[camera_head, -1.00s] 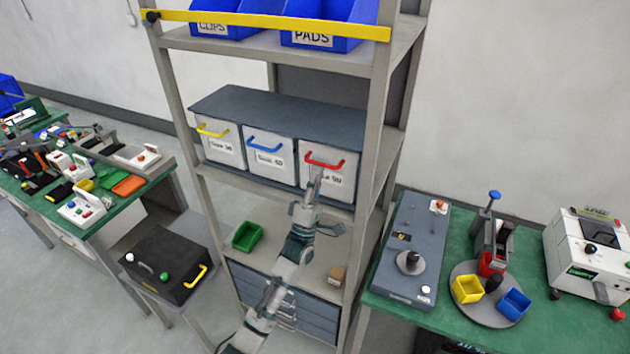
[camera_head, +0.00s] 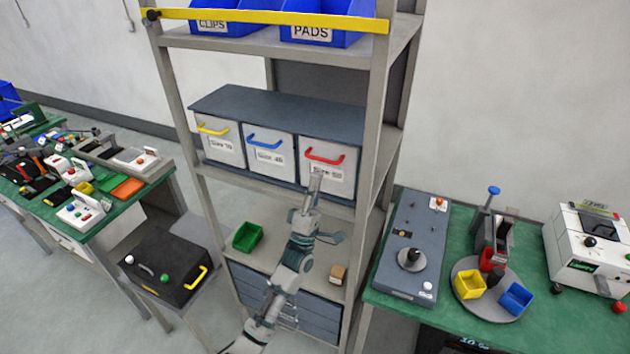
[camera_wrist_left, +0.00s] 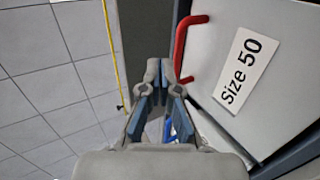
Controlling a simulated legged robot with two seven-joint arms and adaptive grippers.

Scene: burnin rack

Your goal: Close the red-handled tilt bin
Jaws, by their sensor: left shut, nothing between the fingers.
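The red-handled tilt bin (camera_head: 328,168) is the right one of three white bins in a dark housing on the middle shelf. Its front looks flush with the other two fronts in the head view. Its red handle (camera_head: 324,157) also shows in the left wrist view (camera_wrist_left: 183,45), beside the "Size 50" label. My left gripper (camera_head: 316,178) is shut and empty, just in front of the bin's lower front, below the handle. In the left wrist view the fingers (camera_wrist_left: 163,72) are beside the handle; I cannot tell whether they touch the bin. My right gripper is not in view.
The yellow-handled (camera_head: 219,145) and blue-handled (camera_head: 268,153) bins stand to the left. A rack post (camera_head: 375,130) rises close on the right. A green bin (camera_head: 248,236) and a small brown box (camera_head: 337,274) lie on the shelf below. A yellow bar (camera_head: 265,20) crosses the upper shelf.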

